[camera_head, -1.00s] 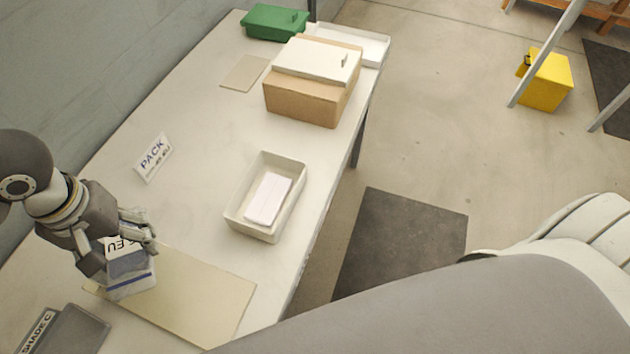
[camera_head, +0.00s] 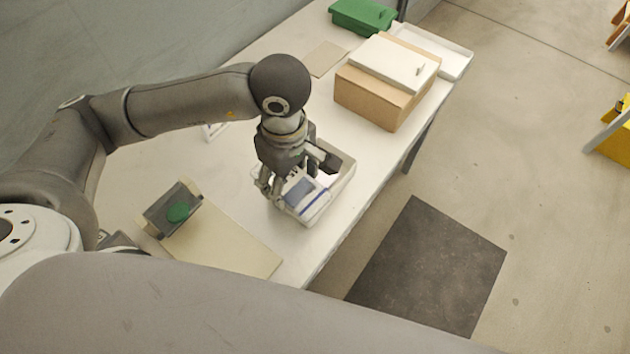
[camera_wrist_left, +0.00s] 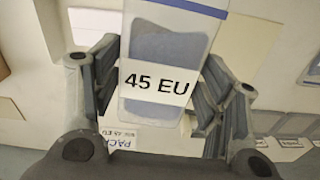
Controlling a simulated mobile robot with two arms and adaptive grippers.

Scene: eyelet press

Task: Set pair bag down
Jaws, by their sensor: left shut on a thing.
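The pair bag (camera_head: 308,195) is a clear bag with a blue strip and grey contents. Its white "45 EU" label shows in the left wrist view (camera_wrist_left: 157,84). My left gripper (camera_head: 298,178) is shut on the bag, with fingers on both sides of it. The bag is at the open white tray (camera_head: 346,180) on the table, over its near part. I cannot tell whether it touches the tray. The gripper and bag hide most of the tray's inside. My right gripper is not in view.
A beige mat (camera_head: 232,250) and a dark grey holder with a green disc (camera_head: 178,212) lie nearer on the table (camera_head: 250,220). A cardboard box (camera_head: 375,98) with a white lid, a green box (camera_head: 362,16) and a shallow white tray (camera_head: 450,58) stand farther back.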

